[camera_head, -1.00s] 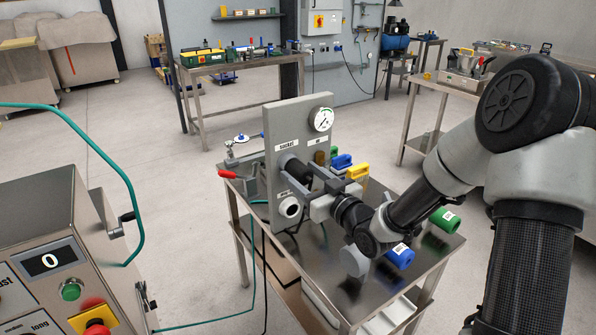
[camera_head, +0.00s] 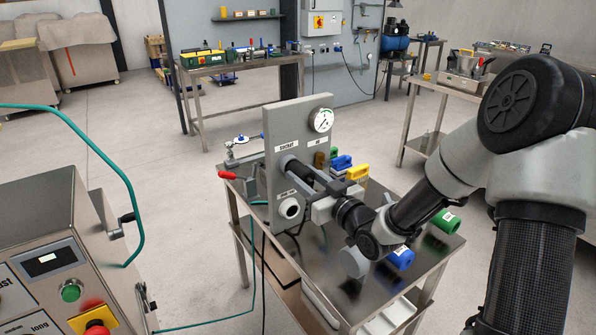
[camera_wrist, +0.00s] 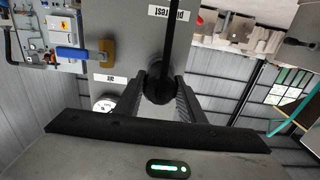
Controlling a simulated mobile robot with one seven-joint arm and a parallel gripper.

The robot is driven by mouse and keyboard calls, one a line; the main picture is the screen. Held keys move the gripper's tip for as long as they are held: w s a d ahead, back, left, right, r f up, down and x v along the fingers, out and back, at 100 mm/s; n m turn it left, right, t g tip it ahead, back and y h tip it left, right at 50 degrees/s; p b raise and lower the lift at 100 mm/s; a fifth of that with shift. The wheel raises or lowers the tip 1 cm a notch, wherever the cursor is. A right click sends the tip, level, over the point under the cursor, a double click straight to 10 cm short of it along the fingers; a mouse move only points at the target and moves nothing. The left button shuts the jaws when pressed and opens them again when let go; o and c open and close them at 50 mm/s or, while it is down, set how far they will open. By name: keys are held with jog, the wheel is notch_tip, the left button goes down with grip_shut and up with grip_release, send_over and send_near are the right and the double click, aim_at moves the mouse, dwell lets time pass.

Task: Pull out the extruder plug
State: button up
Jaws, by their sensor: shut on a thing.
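The extruder plug looks like a dark rod (camera_head: 297,170) at the socket in the upright grey panel (camera_head: 290,118), under the "socket" label. My gripper (camera_head: 322,188) is in front of the panel, its jaws shut on the plug. In the wrist view the panel (camera_wrist: 138,30) appears upside down, and the plug's dark round end (camera_wrist: 158,85) lies between my two fingers. The fingers and my wrist hide part of the plug, and I cannot tell how deep it sits in the socket.
Blue (camera_head: 401,257) and green (camera_head: 446,221) pieces lie on the steel table. A control box (camera_head: 50,240) stands at left.

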aim_at(312, 183)
jog(key=shift+s+d, duration=0.1)
dwell(0.3)
jog(key=shift+v, duration=1.25)
jog(key=shift+s, duration=0.1)
jog(key=shift+v, duration=3.1)
